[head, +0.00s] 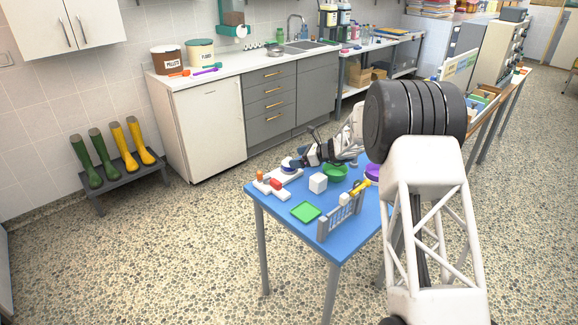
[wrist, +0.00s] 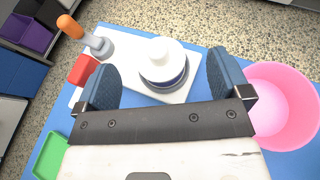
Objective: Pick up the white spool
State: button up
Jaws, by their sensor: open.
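The white spool (wrist: 160,53) with a dark blue band at its base stands upright on a white board (wrist: 185,92) in the wrist view. In the head view the spool (head: 288,163) is small at the table's far left corner. My gripper (wrist: 163,66) is open, with one blue-padded finger to the left of the spool and one to the right. Gaps show between the fingers and the spool, and I cannot tell their height above it. In the head view my gripper (head: 311,153) is beside the spool and its fingertips are hard to make out.
A pink bowl (wrist: 300,105) is close to the right finger. A green tray (head: 305,211), white cube (head: 318,183) and green bowl (head: 335,171) stand on the blue table (head: 275,208).

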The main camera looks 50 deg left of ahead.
aim_at(289, 158)
jog(key=shift+x, duration=2.2)
jog(key=shift+s, duration=0.15)
jog(key=c, duration=1)
jog(key=shift+r, duration=0.1)
jog(key=shift+r, duration=1.75)
jog(key=s+d+r, duration=0.1)
jog(key=s+d, duration=0.8)
jog(key=d, duration=0.4)
jog(key=shift+r, duration=0.2)
jog(key=shift+d, duration=0.15)
